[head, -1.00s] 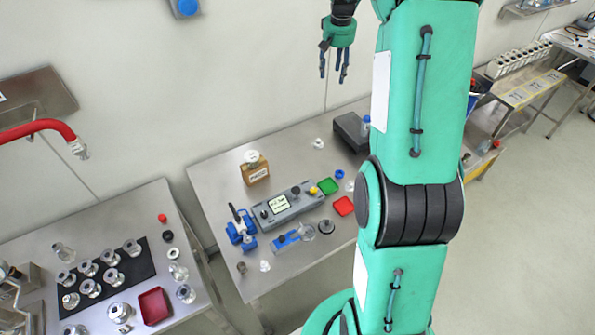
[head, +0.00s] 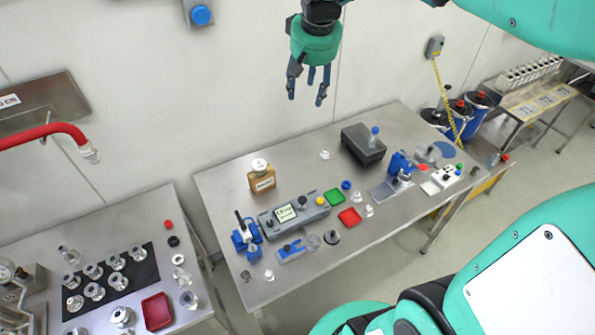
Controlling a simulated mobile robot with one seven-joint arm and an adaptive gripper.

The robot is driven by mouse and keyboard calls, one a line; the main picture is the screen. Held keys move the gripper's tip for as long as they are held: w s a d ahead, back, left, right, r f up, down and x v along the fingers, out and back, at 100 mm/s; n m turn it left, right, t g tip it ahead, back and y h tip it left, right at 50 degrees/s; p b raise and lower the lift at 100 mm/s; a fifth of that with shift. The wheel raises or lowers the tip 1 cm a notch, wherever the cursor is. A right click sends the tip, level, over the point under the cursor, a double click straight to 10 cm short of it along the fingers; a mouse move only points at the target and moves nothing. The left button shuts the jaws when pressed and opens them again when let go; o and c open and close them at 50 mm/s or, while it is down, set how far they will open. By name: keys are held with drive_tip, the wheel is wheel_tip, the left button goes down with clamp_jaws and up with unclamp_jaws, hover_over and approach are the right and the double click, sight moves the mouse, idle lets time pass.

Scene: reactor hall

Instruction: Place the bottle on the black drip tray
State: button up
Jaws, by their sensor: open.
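A brown bottle (head: 262,181) with a pale label and a white cap stands upright near the back left of the middle steel table (head: 222,185). My gripper (head: 306,97) hangs high in front of the wall, fingers pointing down, apart and empty. In the picture it is above and to the right of the brown bottle, well clear of it. A dark, block-like tray (head: 360,152) sits at the table's back, right of the bottle; a small blue-capped bottle (head: 374,137) appears to stand on it. A flat black mat (head: 149,270) with several glass vessels lies on the left table.
A blue stand (head: 401,165) is at the right. Bare steel lies between bottle and dark block, apart from a small clear piece (head: 324,154).

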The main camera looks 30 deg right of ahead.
drive_tip(key=s+a+f, duration=0.1)
drive_tip(key=s+a, duration=0.3)
drive_tip(key=s, duration=0.3)
drive_tip(key=s+a+f+n+t, duration=0.1)
drive_tip(key=s+a, duration=0.4)
drive_tip(key=s, duration=0.3)
drive_tip(key=s+a+f+n+t+y, duration=0.1)
drive_tip(key=s+a, duration=0.3)
drive_tip(key=s, duration=0.4)
drive_tip(key=shift+s+a+f, duration=0.2)
drive_tip(key=shift+a+f, duration=0.2)
drive_tip(key=shift+f, duration=0.05)
drive_tip(key=shift+f, duration=0.15)
wheel_tip(320, 180, down, 18)
drive_tip(key=b, duration=1.8)
drive_tip(key=shift+f+b, duration=0.15)
drive_tip(key=shift+b, duration=0.2)
